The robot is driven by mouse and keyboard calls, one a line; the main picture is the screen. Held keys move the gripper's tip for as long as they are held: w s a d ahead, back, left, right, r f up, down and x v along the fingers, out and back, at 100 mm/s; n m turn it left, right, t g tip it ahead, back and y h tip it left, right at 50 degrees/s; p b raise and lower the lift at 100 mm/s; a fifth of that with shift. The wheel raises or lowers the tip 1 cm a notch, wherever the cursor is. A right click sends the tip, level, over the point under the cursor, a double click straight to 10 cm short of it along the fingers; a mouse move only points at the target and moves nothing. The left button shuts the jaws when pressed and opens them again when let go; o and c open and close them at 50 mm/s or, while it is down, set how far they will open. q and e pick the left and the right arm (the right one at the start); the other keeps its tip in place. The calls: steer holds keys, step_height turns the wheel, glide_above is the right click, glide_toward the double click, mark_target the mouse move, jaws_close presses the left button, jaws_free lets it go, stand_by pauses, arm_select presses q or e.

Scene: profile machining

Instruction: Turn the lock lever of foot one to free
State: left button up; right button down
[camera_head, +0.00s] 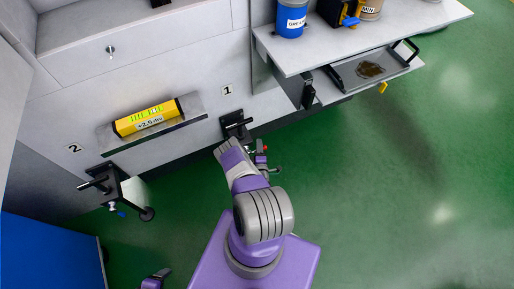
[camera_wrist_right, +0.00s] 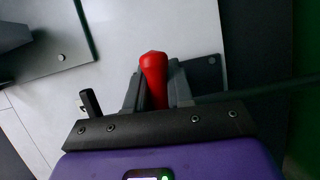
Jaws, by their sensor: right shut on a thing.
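Foot one (camera_head: 237,122) is a black bracket on the machine's front below the label "1", partly hidden by my right arm. Its lock lever has a red handle (camera_wrist_right: 154,72), upright in the right wrist view between my gripper's grey fingers. In the head view only a small red bit of the lever (camera_head: 265,149) shows. My right gripper (camera_head: 262,158) is at foot one, shut on the red handle; it also shows in the wrist view (camera_wrist_right: 156,92). The lever's pivot and lock marking are hidden.
Foot two (camera_head: 103,185) stands at the left below the label "2", with a small blue part. A yellow level (camera_head: 149,117) lies on a ledge between the labels. A tray (camera_head: 370,68) sits under the shelf (camera_head: 420,18) at right. Green floor is clear at right.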

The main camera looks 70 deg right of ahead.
steer(key=shift+s+r+n, duration=0.1)
steer(key=shift+r+n, duration=0.1)
steer(key=shift+n, duration=0.2)
steer(key=shift+r, duration=0.1)
steer(key=c, duration=1.1)
jaws_free()
steer(key=p+v, duration=0.1)
steer(key=v, duration=0.6)
steer(key=shift+s+a+p, duration=0.1)
steer(key=shift+a+p, duration=0.15)
steer(key=shift+p, duration=0.1)
